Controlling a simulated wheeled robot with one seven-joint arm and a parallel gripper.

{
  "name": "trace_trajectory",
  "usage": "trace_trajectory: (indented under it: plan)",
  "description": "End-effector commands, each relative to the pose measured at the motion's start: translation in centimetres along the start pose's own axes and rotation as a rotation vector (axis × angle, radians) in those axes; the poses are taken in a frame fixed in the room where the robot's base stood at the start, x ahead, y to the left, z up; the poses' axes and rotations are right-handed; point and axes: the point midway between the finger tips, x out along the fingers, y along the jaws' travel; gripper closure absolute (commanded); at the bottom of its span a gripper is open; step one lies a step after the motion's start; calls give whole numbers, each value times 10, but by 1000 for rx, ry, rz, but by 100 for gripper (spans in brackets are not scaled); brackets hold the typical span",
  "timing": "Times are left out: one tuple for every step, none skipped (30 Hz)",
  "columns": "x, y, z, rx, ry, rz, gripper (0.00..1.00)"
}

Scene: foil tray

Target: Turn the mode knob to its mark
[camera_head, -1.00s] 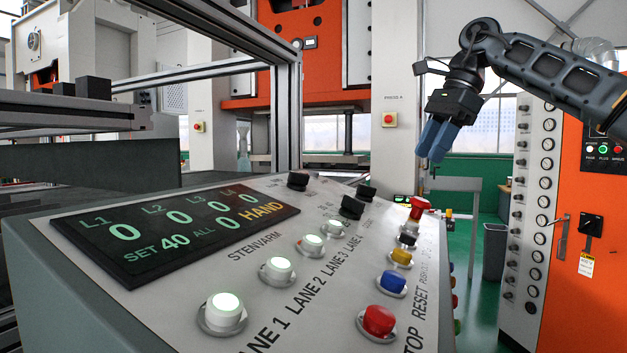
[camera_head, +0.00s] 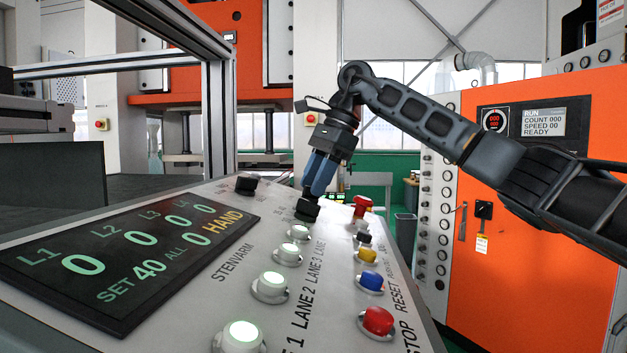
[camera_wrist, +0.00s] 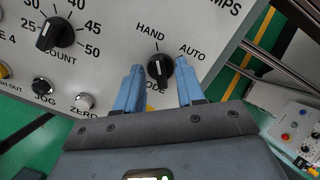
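The mode knob (camera_wrist: 160,69) is a black round knob with a white pointer line, on the light panel in the wrist view. Its pointer is toward the HAND tick; the AUTO tick lies to the right. The word below it is partly hidden, ending in "ODE". My gripper (camera_wrist: 160,66) is open, with one blue finger on each side of the knob and narrow gaps showing; contact is not clear. In the head view, my gripper (camera_head: 318,188) points down at the black knob (camera_head: 307,209) at the panel's far edge. The display (camera_head: 130,255) reads HAND.
A count knob (camera_wrist: 55,33) is left of the mode knob, with jog (camera_wrist: 43,87) and zero (camera_wrist: 84,102) buttons below. On the sloped panel, lit lane buttons (camera_head: 271,287) and a red stop button (camera_head: 378,321) stand nearer. A red mushroom button (camera_head: 362,205) is right of my gripper.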

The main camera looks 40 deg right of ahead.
Motion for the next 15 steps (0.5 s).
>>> trace_trajectory:
  plan:
    - [4,0,0,-1,-1,1,62]
    - [5,0,1,-1,-2,1,62]
    - [6,0,1,-1,-1,0,62]
    - [7,0,1,-1,-1,0,62]
    - [8,0,1,-1,-1,0,62]
    - [8,0,1,-1,-1,-1,62]
    - [8,0,1,-1,-1,-1,62]
    - [8,0,1,-1,-1,-1,62]
    - [8,0,1,-1,-1,-1,62]
    - [8,0,1,-1,-1,-1,62]
    - [8,0,0,-1,-1,-1,62]
    - [8,0,0,-1,-1,-1,65]
    - [8,0,0,-1,-1,-1,67]
    - [8,0,0,-1,-1,0,70]
    - [8,0,0,-1,-1,0,74]
